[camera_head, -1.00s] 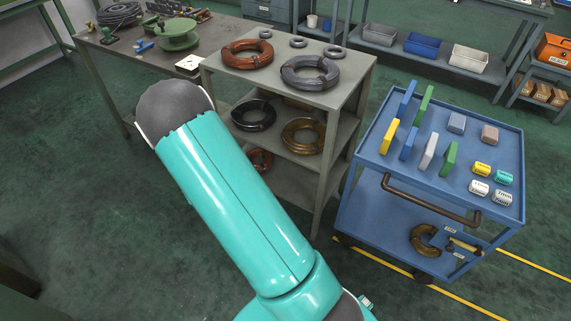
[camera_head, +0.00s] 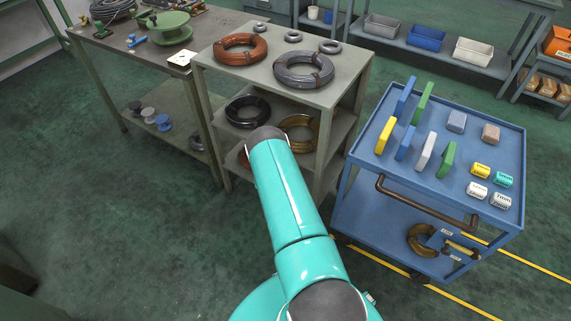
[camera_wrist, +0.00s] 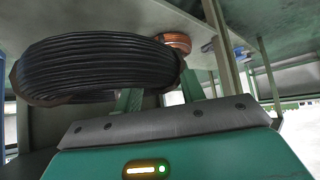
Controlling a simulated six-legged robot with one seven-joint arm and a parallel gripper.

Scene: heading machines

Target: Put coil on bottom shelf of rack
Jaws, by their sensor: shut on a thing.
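The rack (camera_head: 322,92) is a grey open unit with a top, a middle shelf and a bottom shelf. My arm reaches into its lower part, and my gripper is hidden in the head view. The wrist view, which looks upside down, shows a black coil (camera_wrist: 95,68) with brown ties close at my gripper (camera_wrist: 160,92). My gripper is shut on it. It lies over a grey shelf (camera_wrist: 150,14), apparently the bottom one; I cannot tell if it touches. A copper-coloured coil (camera_wrist: 175,42) sits on that shelf beyond it, mostly behind my arm in the head view.
Another black coil (camera_head: 247,110) and a brass coil (camera_head: 299,121) lie on the middle shelf. Copper (camera_head: 240,49) and grey (camera_head: 303,69) coils lie on top. A blue cart (camera_head: 352,170) stands close on the right, a bench (camera_head: 107,57) on the left. Floor is clear in front-left.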

